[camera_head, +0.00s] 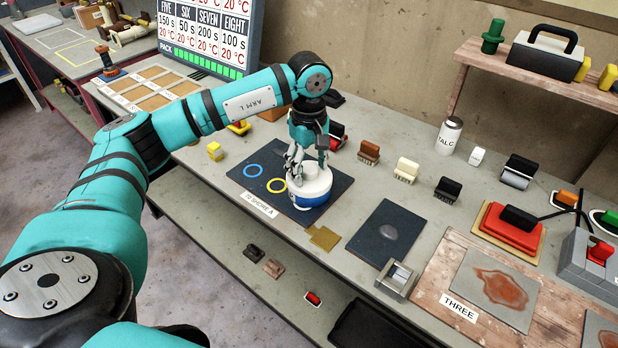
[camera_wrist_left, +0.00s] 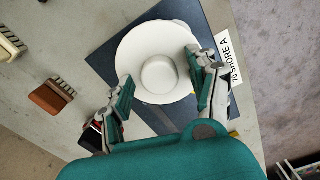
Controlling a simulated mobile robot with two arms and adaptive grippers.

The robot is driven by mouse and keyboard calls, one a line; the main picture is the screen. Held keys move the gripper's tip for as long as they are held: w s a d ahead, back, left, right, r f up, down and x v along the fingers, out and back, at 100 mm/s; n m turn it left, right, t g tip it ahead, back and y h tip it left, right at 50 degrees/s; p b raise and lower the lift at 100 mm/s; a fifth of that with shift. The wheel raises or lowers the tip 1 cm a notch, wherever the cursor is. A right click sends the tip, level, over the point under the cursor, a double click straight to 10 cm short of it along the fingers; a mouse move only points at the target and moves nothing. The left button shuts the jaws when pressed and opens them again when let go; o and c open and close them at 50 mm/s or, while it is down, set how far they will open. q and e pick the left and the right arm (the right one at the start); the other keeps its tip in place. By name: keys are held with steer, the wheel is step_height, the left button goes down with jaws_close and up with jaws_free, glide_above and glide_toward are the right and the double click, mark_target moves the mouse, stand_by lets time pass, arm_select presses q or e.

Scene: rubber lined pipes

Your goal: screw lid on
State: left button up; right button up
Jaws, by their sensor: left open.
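A white round lid with a raised central knob (camera_wrist_left: 158,75) fills the middle of the left wrist view. In the head view the white lid (camera_head: 318,180) sits on top of a white and blue tub (camera_head: 304,204), which stands on the dark mat labelled 70 SHORE A (camera_head: 333,204). I cannot tell how tightly the lid sits. My left gripper (camera_head: 308,163) points down just over the lid. In the left wrist view its fingers (camera_wrist_left: 160,82) are spread apart on either side of the knob, near the lid's rim. My right gripper is not in view.
Blue and yellow rings (camera_head: 253,170) mark the mat left of the tub. Several brushes (camera_head: 406,168) stand behind and to the right. A talc bottle (camera_head: 449,135) is at the back. A dark plate (camera_head: 388,232) lies to the right, and the bench's front edge is close to the mat.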

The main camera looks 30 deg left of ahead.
arm_select(q)
steer(key=n, duration=0.6)
steer(key=shift+p, duration=0.4)
steer(key=n, duration=0.6)
steer(key=shift+p, duration=0.35)
steer(key=shift+c, duration=0.2)
